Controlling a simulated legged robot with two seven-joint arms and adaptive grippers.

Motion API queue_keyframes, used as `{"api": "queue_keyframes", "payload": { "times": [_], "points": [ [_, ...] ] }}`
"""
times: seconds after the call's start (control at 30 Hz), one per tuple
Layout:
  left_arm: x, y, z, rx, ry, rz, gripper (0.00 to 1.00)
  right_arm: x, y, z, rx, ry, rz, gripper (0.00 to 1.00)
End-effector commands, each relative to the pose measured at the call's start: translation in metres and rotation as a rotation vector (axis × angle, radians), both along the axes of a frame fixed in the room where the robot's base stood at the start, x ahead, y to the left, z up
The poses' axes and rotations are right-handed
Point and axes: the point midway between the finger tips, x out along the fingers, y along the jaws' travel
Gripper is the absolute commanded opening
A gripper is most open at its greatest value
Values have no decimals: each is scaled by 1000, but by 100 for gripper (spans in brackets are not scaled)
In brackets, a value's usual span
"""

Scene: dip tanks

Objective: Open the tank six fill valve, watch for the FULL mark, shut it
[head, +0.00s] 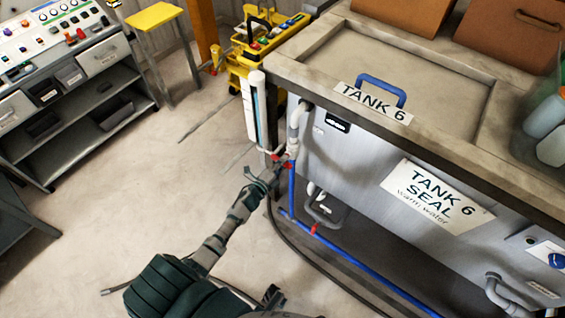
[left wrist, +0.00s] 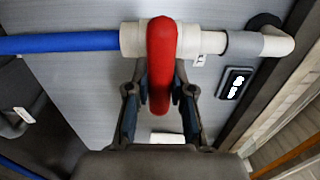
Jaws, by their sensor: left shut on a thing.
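Tank six, a grey metal tank (head: 345,165), stands at the right in the head view, with a "TANK 6" label (head: 373,101) on its rim and a "TANK 6 SEAL warm water" sign (head: 436,196) on its front. The red valve handle (left wrist: 162,50) sits on a white fitting (left wrist: 132,40) between a blue pipe (left wrist: 60,43) and a grey-white elbow. My left gripper (head: 268,181) is at this valve near the tank's left corner. In the left wrist view my left gripper (left wrist: 160,88) is shut on the red handle, with one finger on each side. My right gripper is not in view.
A white upright tube (head: 250,108) stands by the tank's corner; no FULL mark is readable on it. A second red handle (head: 314,229) sits on the lower blue pipe. A yellow cart (head: 240,65) and control console (head: 55,40) stand behind.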

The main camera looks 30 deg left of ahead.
Motion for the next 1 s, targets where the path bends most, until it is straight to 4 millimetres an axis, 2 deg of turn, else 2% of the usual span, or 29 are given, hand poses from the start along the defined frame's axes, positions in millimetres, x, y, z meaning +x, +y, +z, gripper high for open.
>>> {"api": "queue_keyframes", "payload": {
  "times": [0.13,0.17,0.23,0.53,0.63,0.77,1.0],
  "points": [
    [-1,-4,-3,2,4,-6,0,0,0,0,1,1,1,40],
    [-1,-4,-3,1,5,-6,30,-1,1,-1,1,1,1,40],
    [-1,-4,-3,1,5,-6,47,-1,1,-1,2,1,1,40],
    [-2,-1,-2,-1,2,-3,48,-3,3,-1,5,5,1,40],
    [-9,0,-3,-1,4,-3,48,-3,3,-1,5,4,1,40],
    [-30,1,-4,-1,5,-4,48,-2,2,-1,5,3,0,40],
    [-84,5,-5,-2,6,-4,48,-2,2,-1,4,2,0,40]
  ]
}}
